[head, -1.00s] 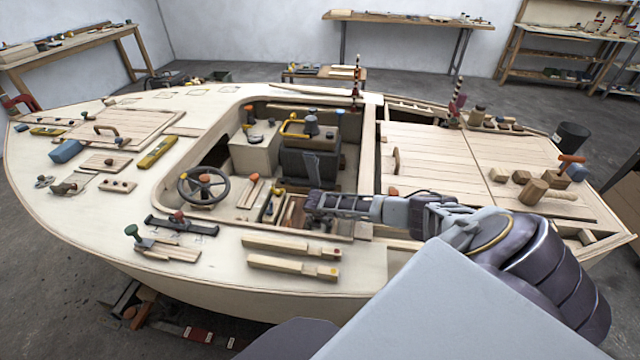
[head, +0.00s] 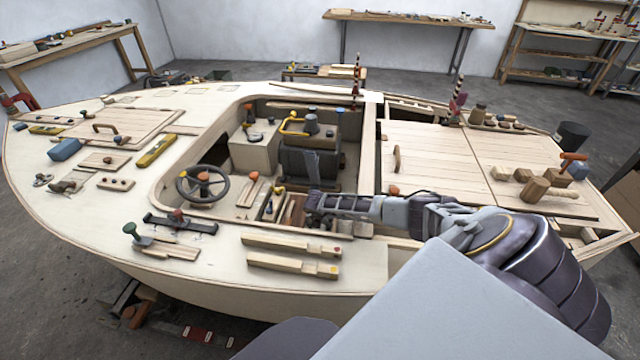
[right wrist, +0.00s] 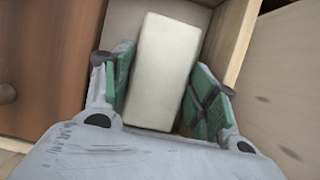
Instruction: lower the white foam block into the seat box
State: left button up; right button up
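The white foam block (right wrist: 163,70) is in the right wrist view, between the two green finger pads of my right gripper (right wrist: 160,92). Both pads appear to touch its sides, so the gripper looks shut on it. The block is slightly tilted in the picture and lies over or inside the wooden seat box (right wrist: 240,35), whose walls show behind and right of it. Its depth in the box cannot be told. In the head view my right gripper (head: 312,208) reaches into the cockpit beside the dark seat, and the block is hidden there. My left gripper is not in view.
A steering wheel (head: 202,185) stands left of the gripper. The dark seat (head: 308,165) is just behind it. Notched wooden strips (head: 292,264) lie on the near deck. A brown wooden panel (right wrist: 45,65) borders the box on the left.

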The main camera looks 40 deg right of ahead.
jog(key=o, duration=0.3)
jog(key=shift+o, duration=0.2)
jog(key=shift+d, duration=0.1)
jog(key=shift+s, duration=0.1)
jog(key=shift+r, duration=0.25)
jog(key=shift+v, duration=1.25)
jog(key=v, duration=0.9)
jog(key=shift+a, duration=0.35)
